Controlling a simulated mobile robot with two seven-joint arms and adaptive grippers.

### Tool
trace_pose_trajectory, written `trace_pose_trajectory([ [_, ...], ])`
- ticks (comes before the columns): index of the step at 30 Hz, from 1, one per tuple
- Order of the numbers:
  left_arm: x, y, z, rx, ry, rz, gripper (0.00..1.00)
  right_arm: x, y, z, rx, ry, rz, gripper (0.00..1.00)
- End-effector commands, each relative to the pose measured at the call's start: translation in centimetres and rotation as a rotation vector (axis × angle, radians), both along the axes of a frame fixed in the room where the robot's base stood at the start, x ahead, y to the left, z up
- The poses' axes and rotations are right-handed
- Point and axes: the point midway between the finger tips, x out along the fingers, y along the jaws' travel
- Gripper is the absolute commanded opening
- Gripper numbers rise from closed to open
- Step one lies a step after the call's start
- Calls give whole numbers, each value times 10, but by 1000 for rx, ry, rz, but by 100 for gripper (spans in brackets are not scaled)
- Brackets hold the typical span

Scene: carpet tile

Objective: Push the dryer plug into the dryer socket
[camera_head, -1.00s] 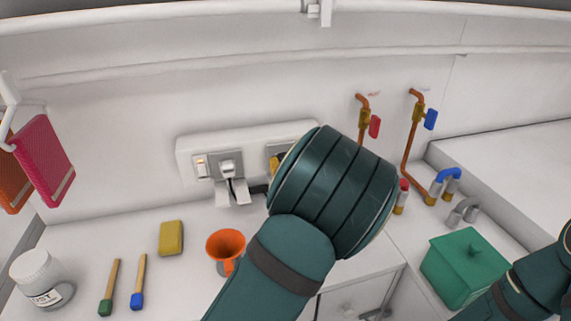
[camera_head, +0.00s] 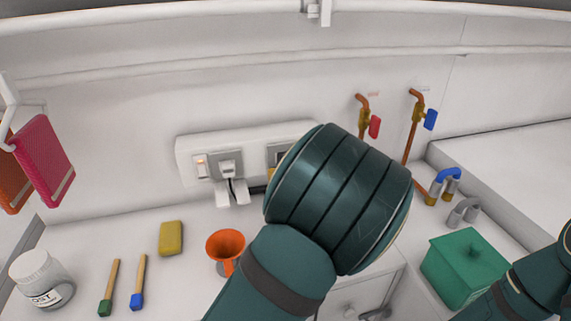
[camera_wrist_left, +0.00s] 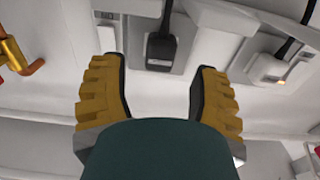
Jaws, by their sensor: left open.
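The black dryer plug (camera_wrist_left: 161,50) sits at a grey socket plate (camera_wrist_left: 186,50) in the left wrist view, with its cord running up out of the picture. I cannot tell whether it is fully seated. The plate's left part shows in the head view (camera_head: 277,152); the plug there is hidden behind my left wrist. My left gripper (camera_wrist_left: 158,78) is open, its yellow-padded fingers apart on either side of the plug in the picture, with no clear contact. My right arm shows at the lower right of the head view, but its gripper does not.
Copper pipes (camera_head: 408,142) and a green box (camera_head: 464,268) are to the right.

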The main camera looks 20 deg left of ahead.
Motion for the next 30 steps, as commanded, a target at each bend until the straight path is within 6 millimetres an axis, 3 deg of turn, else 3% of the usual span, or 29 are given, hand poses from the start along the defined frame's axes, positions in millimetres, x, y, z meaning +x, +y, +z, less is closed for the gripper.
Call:
trace_pose_trajectory([
  [6, -37, -26, 0, -1, 0, -3, 62, 0, 0, 0, 0, 0, 0, 47],
  [12, -56, -38, 0, -1, -1, 0, 62, 0, 0, 0, 0, 0, 0, 47],
  [30, -60, -41, 2, 1, -1, 1, 62, 0, 0, 1, 0, 0, 0, 47],
])
